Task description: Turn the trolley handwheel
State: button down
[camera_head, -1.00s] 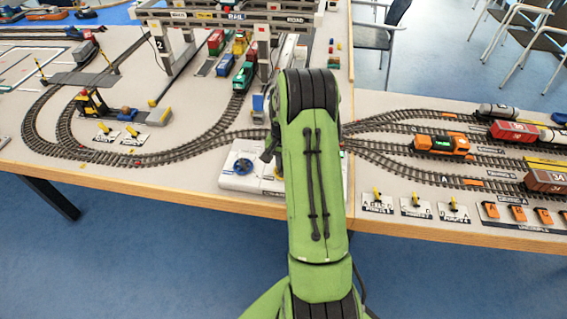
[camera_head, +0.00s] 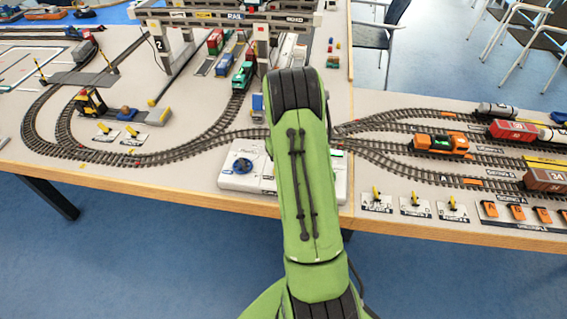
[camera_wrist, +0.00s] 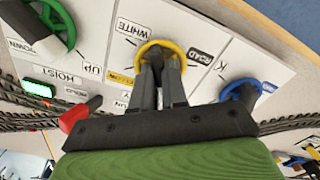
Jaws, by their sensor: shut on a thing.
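A yellow handwheel (camera_wrist: 160,62) stands on a white control panel (camera_wrist: 200,25) in the middle of the wrist view, with labels reading WHITE and ROAD beside it. My gripper (camera_wrist: 159,68) is shut on the yellow handwheel, with the two fingers close together at its hub and rim. A green handwheel (camera_wrist: 68,25) is to the left, near a HOIST label. In the head view my arm hides my gripper and the yellow wheel.
A red lever (camera_wrist: 75,118) and a green lit display (camera_wrist: 36,88) sit left of my gripper. The gantry crane (camera_head: 235,18) stands behind the panel. Tracks with an orange locomotive (camera_head: 440,143) run to the right. The table's front edge (camera_head: 130,190) is near my arm.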

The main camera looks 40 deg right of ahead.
jog(key=shift+n, duration=0.3)
jog(key=c, duration=1.2)
grip_release()
jog(key=shift+o, duration=0.2)
notch_tip(320, 180, up, 16)
jog(key=p, duration=0.3)
jog(key=shift+f, duration=0.1)
